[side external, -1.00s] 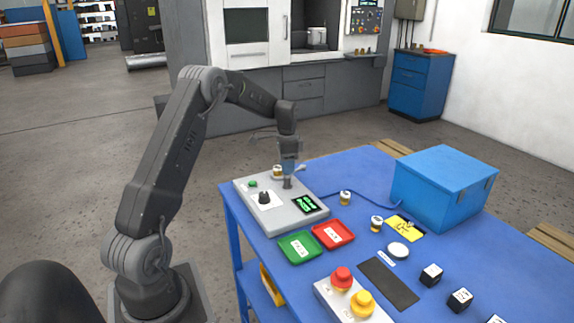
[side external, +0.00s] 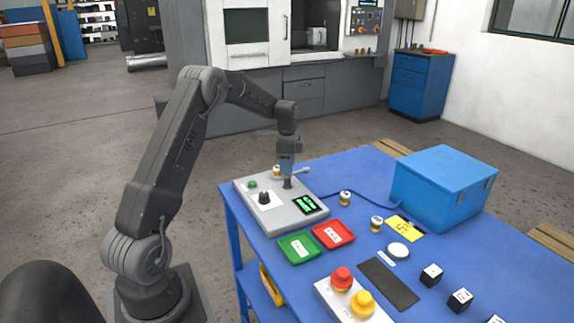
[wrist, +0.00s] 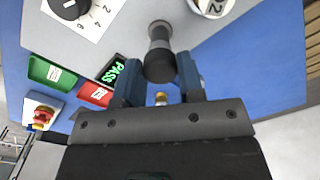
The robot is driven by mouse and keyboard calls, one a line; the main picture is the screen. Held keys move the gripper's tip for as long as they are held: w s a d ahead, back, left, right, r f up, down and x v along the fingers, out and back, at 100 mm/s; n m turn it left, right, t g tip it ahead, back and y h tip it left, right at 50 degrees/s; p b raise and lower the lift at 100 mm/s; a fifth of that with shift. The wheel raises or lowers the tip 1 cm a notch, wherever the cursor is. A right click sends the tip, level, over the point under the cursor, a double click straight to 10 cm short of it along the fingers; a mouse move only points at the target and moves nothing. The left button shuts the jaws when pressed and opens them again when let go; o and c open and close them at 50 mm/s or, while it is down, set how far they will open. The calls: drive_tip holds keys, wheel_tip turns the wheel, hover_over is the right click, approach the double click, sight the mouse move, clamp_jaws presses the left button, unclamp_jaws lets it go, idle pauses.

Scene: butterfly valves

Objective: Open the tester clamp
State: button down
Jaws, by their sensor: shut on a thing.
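The tester (side external: 275,222) is a light grey box on the blue table, with a black dial (side external: 264,198) and a lit green display (side external: 309,204). The display reads PASS in the wrist view (wrist: 119,70). The tester clamp shows as a dark round-ended handle (wrist: 158,62) on a post, also seen at the back of the tester in the side view (side external: 287,184). My gripper (wrist: 160,80) is shut on the clamp handle, a blue finger on each side. A valve with a white body (side external: 277,171) sits just behind it; only part of it shows (wrist: 212,6).
A green tray (side external: 299,247) and a red tray (side external: 333,235) lie in front of the tester. A red and a yellow button (side external: 361,304) sit at the front.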

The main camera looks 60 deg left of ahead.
drive_tip(key=c, duration=0.7)
unclamp_jaws()
drive_tip(key=shift+c, duration=0.2)
wheel_tip(320, 180, up, 14)
